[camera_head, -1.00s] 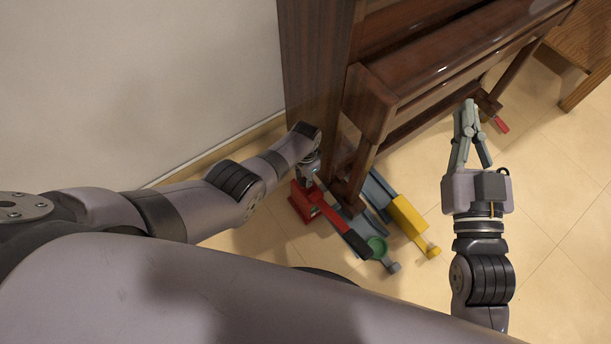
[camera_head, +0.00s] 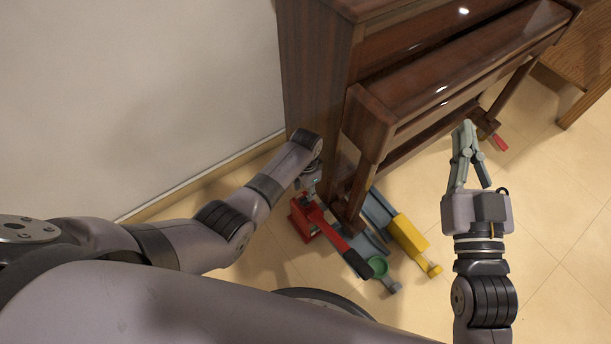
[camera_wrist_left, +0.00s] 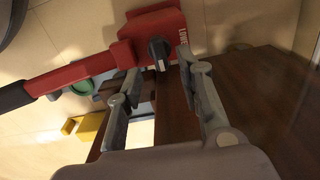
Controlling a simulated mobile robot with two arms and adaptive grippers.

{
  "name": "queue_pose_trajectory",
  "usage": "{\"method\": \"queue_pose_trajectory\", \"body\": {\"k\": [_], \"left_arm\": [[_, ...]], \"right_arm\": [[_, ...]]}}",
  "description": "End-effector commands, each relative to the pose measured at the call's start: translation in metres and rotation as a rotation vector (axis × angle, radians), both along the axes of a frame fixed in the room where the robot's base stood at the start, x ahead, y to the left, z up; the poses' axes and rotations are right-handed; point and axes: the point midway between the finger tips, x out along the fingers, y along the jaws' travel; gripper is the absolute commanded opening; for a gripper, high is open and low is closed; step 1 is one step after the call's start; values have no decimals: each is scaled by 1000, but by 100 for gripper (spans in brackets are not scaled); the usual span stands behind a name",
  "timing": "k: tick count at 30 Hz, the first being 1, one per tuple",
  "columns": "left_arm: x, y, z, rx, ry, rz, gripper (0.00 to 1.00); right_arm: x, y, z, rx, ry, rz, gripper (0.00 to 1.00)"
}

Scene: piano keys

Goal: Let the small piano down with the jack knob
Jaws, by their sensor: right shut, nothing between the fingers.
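The small brown piano (camera_head: 440,75) stands against the wall. A red jack (camera_head: 302,220) with a long red, black-ended handle is on the floor beside its near left leg. In the left wrist view the jack's red body (camera_wrist_left: 152,24) carries a dark knob (camera_wrist_left: 158,50) and white lettering, partly readable as "LOWE". My left gripper (camera_wrist_left: 158,66) is open, with its fingertips on either side of the knob in the picture; contact cannot be told. In the head view my left wrist mostly hides that gripper. My right gripper (camera_head: 467,134) is shut and empty, in front of the piano.
A yellow block (camera_head: 408,232) and a green round cup (camera_head: 378,266) on blue-grey parts lie by the piano's leg. A red piece (camera_head: 500,142) shows near the far leg. A wooden bench (camera_head: 585,70) stands right. Tiled floor lies clear at lower right.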

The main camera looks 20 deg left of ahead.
Motion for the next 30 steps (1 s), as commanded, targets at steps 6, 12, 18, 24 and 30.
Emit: {"method": "queue_pose_trajectory", "body": {"k": [6, 12, 18, 24, 30], "left_arm": [[0, 0, 34, 0, -2, -1, 34], [-1, 0, 60, -1, -1, -1, 34], [-1, 0, 71, 0, 2, -1, 34], [-2, 0, 71, 0, 2, -1, 34], [-1, 0, 71, 0, 2, -1, 34]], "right_arm": [[0, 0, 0, 0, 0, 0, 0], [0, 0, 0, 0, 0, 0, 0], [0, 0, 0, 0, 0, -1, 0], [0, 0, 0, 0, 0, -1, 0], [0, 0, 0, 0, 0, -1, 0]]}}
